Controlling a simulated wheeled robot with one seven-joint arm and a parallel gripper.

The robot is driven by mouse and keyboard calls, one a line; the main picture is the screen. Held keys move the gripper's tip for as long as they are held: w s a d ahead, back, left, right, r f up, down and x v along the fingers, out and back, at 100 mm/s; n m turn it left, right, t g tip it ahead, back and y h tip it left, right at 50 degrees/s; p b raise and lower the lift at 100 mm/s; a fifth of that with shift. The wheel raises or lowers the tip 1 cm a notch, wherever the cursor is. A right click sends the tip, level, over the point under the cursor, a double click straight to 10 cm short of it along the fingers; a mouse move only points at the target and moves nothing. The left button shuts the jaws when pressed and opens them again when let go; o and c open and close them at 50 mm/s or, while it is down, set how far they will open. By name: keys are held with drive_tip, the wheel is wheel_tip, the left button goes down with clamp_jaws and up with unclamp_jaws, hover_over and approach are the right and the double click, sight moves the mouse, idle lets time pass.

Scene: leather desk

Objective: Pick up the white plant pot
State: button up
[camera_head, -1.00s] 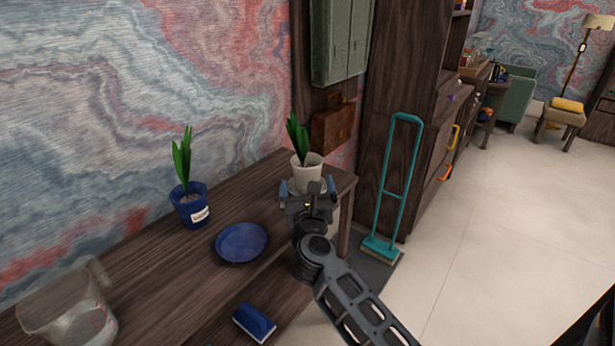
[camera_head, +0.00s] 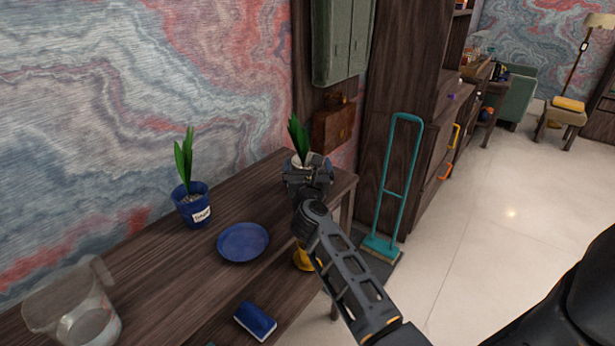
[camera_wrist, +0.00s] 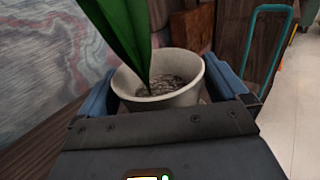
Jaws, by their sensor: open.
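The white plant pot (camera_wrist: 160,101) holds dark soil and a green leafy plant (camera_wrist: 122,28). In the wrist view it stands upright between the two blue-padded fingers of my gripper (camera_wrist: 165,92), one finger at each side. I cannot tell whether the fingers touch it. In the head view my gripper (camera_head: 308,168) is at the far end of the wooden desk and hides most of the pot. The plant's leaves (camera_head: 299,138) and a bit of the pot's rim show above it. My gripper is open.
On the desk (camera_head: 165,253) are a blue pot with a plant (camera_head: 191,208), a blue plate (camera_head: 243,242), a clear measuring jug (camera_head: 75,310) and a blue sponge-like block (camera_head: 256,321). A teal-handled broom-like stand (camera_head: 388,190) is on the floor right of the desk.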

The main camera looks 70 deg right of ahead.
drive_tip(key=shift+c, duration=0.2)
drive_tip(key=c, duration=1)
drive_tip(key=shift+c, duration=1.2)
drive_tip(key=shift+r, duration=0.2)
